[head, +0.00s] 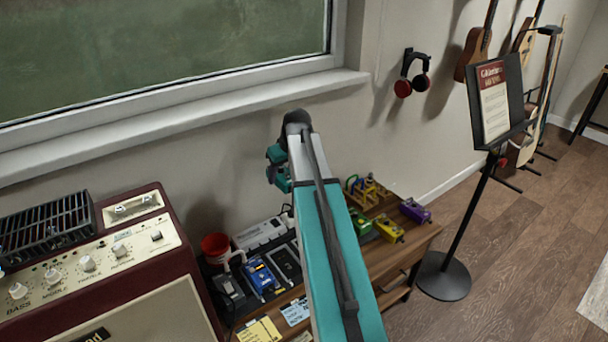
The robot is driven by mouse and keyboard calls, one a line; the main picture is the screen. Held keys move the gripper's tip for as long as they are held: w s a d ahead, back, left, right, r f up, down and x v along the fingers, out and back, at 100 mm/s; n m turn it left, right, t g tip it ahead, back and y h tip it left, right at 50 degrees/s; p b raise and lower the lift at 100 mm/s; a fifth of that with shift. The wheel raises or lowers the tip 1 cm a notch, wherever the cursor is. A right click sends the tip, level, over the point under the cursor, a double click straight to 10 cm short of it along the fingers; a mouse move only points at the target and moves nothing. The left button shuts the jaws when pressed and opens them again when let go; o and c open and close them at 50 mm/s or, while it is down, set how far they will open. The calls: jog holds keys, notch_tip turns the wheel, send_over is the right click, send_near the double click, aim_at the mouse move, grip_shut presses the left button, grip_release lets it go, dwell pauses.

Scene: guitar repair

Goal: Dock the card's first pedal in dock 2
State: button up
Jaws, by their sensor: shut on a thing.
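My teal and white arm rises through the middle of the head view. Teal and dark wrist parts show left of its upper end; my gripper and anything in it are hidden behind the arm. A blue pedal (262,276) sits on the pedalboard, beside a black pedal (229,291) at its left. A green pedal (361,224), a yellow pedal (388,229) and a purple pedal (415,210) stand on the right part of the wooden bench (420,238). A yellow card (259,331) and a pale blue card (296,312) lie at the bench's front; their writing is too small to read. Dock numbers cannot be made out.
A dark red amplifier (160,208) stands at the left, near a red mug (215,246). A white box (263,233) lies at the back of the bench. A music stand (500,110) rises at the right.

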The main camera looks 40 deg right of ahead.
jog(key=s+a+r, duration=0.1)
jog(key=a+r, duration=0.3)
jog(key=a, duration=1)
jog(key=s+a+r, duration=0.1)
jog(key=a+r, duration=0.3)
jog(key=a, duration=1.1)
jog(key=shift+d+r, duration=0.1)
